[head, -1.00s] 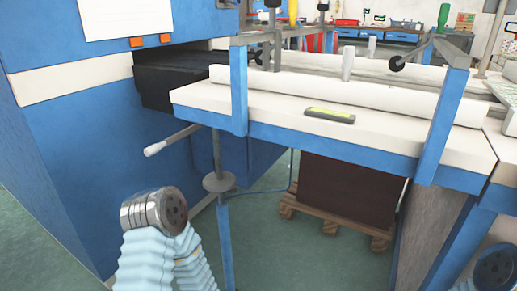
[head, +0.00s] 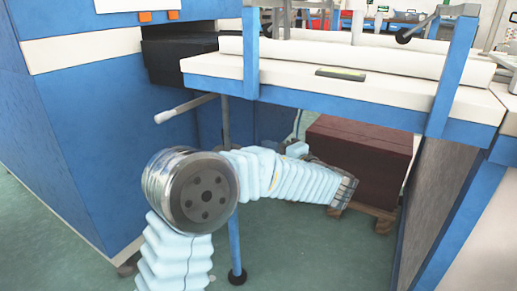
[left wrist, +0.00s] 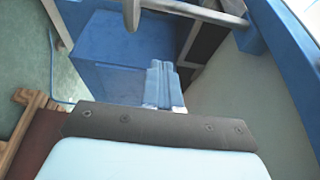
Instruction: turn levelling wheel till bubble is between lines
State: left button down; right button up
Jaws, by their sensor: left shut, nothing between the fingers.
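The spirit level (head: 341,73), a small yellow-green and grey bar, lies on the white table top in the head view; its bubble is too small to read. The levelling wheel on the upright screw below the table is hidden behind my left arm. My left gripper (head: 343,190) is under the table, to the right of the blue leg and in front of the brown box, apart from the screw. In the left wrist view its fingers (left wrist: 163,82) are together with nothing between them. My right gripper is not in view.
A grey crank handle (head: 184,108) sticks out left above my arm. The brown box (head: 365,160) stands on a wooden pallet (head: 384,222). The blue table leg (head: 234,245) stands close behind my elbow. The blue cabinet (head: 75,130) bounds the left side.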

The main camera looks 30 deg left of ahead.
pick_arm(q)
jog(key=x, duration=0.3)
jog(key=s+x, duration=0.1)
jog(key=x, duration=0.3)
jog(key=b+x, duration=0.1)
jog(key=x, duration=0.2)
jog(key=shift+s+a+f, duration=0.1)
jog(key=shift+a+f, duration=0.1)
jog(key=shift+a, duration=0.55)
jog(key=shift+s+a, duration=0.25)
jog(key=shift+a, duration=0.45)
